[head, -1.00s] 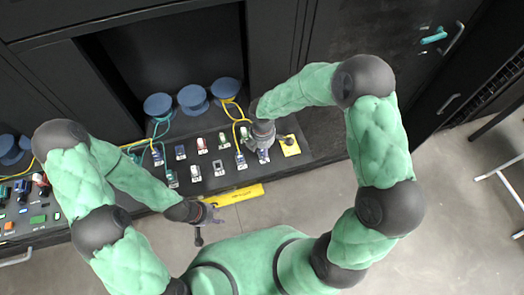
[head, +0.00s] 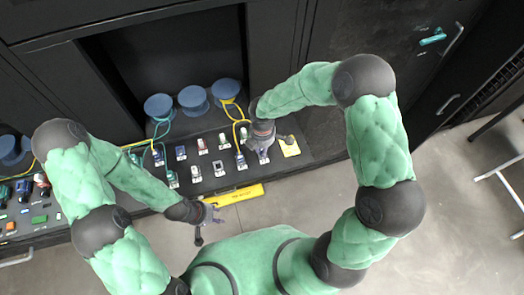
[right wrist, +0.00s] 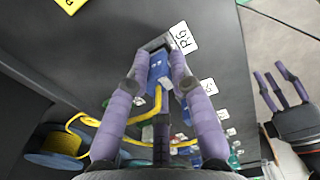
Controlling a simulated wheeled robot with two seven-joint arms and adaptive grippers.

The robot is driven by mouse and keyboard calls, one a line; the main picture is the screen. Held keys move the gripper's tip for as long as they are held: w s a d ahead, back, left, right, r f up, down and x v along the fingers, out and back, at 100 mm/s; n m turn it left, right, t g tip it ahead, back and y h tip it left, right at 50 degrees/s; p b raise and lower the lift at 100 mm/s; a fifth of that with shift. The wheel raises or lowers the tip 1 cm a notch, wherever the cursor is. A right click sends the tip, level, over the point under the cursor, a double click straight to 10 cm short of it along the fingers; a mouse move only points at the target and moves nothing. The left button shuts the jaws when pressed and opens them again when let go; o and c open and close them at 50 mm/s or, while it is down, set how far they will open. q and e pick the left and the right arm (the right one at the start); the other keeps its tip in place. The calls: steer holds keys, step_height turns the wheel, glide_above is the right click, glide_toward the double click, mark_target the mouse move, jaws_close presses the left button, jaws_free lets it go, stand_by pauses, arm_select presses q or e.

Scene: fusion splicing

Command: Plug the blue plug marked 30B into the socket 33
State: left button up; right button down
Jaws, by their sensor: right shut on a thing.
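My right gripper (head: 263,154) is over the right end of the dark panel. In the right wrist view its purple fingers (right wrist: 160,58) are shut on a blue plug (right wrist: 158,72) with a yellow cable (right wrist: 150,108). The plug's far end is at a grey socket (right wrist: 155,44) beside a white label (right wrist: 184,38). I cannot tell how far it is inserted, and its marking is not readable. My left gripper (head: 213,214) hangs empty in front of the panel. Its spread fingers also show in the right wrist view (right wrist: 283,88).
Several connectors and labels stand in rows on the panel (head: 205,184). Blue cable spools (head: 192,98) stand behind them. A yellow bar (head: 236,194) runs along the front edge. A yellow plate (head: 290,146) lies right of my right gripper. Another board (head: 25,215) is at far left.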

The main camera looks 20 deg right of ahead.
steer(key=shift+r+p, duration=2.05)
steer(key=shift+r, duration=0.6)
